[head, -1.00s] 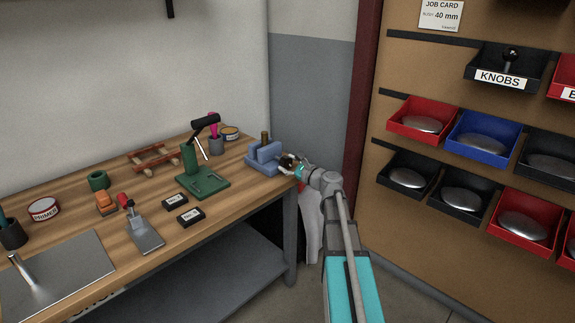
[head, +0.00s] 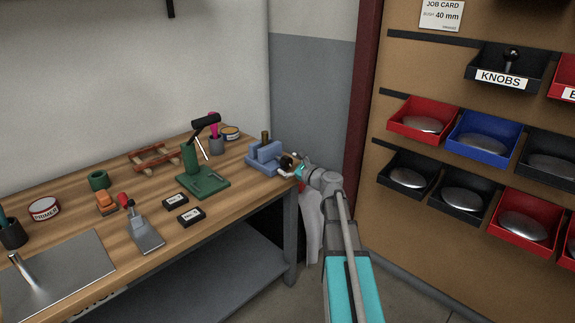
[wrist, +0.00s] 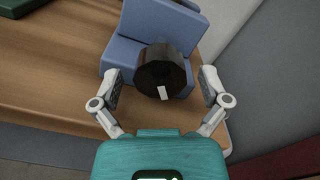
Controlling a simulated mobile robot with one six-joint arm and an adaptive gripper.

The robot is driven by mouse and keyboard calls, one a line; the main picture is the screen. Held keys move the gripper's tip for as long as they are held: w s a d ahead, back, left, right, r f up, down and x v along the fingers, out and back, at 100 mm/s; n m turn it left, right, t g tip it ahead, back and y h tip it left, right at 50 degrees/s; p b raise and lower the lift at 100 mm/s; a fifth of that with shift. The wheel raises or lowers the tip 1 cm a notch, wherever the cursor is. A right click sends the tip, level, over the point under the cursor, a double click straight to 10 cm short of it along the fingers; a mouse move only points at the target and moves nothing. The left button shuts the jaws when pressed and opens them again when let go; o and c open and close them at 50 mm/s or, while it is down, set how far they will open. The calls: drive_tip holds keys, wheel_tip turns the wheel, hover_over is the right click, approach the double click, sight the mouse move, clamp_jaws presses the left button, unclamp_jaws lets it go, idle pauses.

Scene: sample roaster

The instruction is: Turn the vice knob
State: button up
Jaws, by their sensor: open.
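The blue vice (head: 265,157) stands at the right end of the wooden bench. Its knob (wrist: 161,72) is a dark round disc with a white mark at its lower edge, on the vice's near side in the wrist view. My gripper (wrist: 162,92) is open, with one finger on each side of the knob and a gap showing on both sides. In the head view my gripper (head: 290,168) is at the vice's right side, by the dark knob (head: 285,162).
A green press (head: 203,182) stands on the bench (head: 165,222) left of the vice. Two small black boxes (head: 191,216) lie nearer the front. A dark red post (head: 363,110) and a rack of bins (head: 505,80) are to the right.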

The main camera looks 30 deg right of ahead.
drive_tip(key=shift+s, duration=0.15)
drive_tip(key=v, duration=1.1)
drive_tip(key=shift+s+d, duration=0.15)
drive_tip(key=shift+s, duration=0.25)
idle(0.4)
drive_tip(key=s+a+f+n+g+y, duration=0.1)
drive_tip(key=a+f+n+g, duration=0.4)
drive_tip(key=a, duration=0.4)
drive_tip(key=s+a+f+n+g+y, duration=0.1)
drive_tip(key=a+f+n+g, duration=0.35)
drive_tip(key=a+n, duration=0.35)
drive_tip(key=s+a+f+n+g+h, duration=0.8)
drive_tip(key=s+a+f+n, duration=0.15)
drive_tip(key=s+n, duration=0.35)
wheel_tip(320, 180, up, 36)
drive_tip(key=n+p, duration=0.1)
drive_tip(key=p, duration=3.4)
drive_tip(key=shift+w+a, duration=0.4)
drive_tip(key=shift+a, duration=0.05)
